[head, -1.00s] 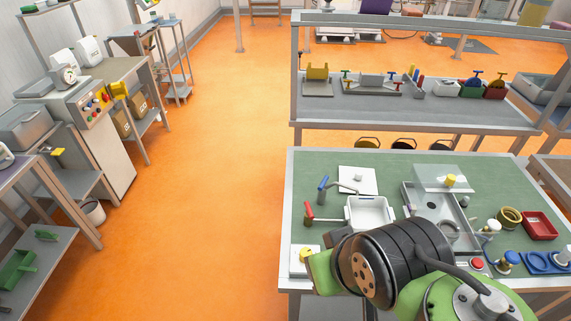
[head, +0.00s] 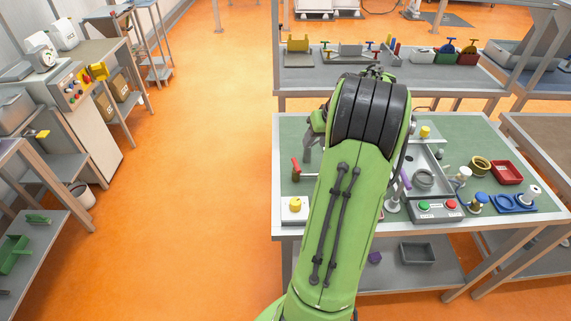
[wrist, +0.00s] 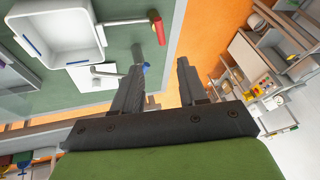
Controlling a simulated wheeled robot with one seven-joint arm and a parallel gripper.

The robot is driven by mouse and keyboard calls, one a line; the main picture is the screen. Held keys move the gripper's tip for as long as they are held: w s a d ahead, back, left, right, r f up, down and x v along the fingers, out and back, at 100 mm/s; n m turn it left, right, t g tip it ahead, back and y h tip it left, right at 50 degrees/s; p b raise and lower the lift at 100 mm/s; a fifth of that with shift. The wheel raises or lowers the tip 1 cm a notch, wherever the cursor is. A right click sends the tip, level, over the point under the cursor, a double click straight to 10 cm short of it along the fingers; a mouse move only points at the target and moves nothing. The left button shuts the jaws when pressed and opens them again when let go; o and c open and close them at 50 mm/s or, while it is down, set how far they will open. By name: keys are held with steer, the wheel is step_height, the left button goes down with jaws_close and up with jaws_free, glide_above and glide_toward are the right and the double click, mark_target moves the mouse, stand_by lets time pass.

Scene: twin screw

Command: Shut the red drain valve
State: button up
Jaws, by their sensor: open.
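The red drain valve's handle (head: 296,169) shows at the table's left side in the head view, on a grey pipe. In the wrist view, the red handle (wrist: 156,24) stands at the end of a pipe beside the white basin (wrist: 58,28), at the top middle. My gripper (wrist: 160,64) is open and empty, its two fingers pointing towards the red handle; I cannot tell the exact gap. A blue valve handle (wrist: 146,64) shows close beside the left fingertip.
The green-topped table (head: 470,143) carries a yellow knob on a white box (head: 295,205), a button box (head: 436,210), a red tray (head: 506,172) and several other items right of my arm. Orange floor lies open to the left.

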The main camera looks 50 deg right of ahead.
mark_target(297, 164)
steer(key=x, duration=1.4)
steer(key=shift+w+f+b, duration=0.1)
steer(key=shift+f+b, duration=0.05)
steer(key=shift+b, duration=0.25)
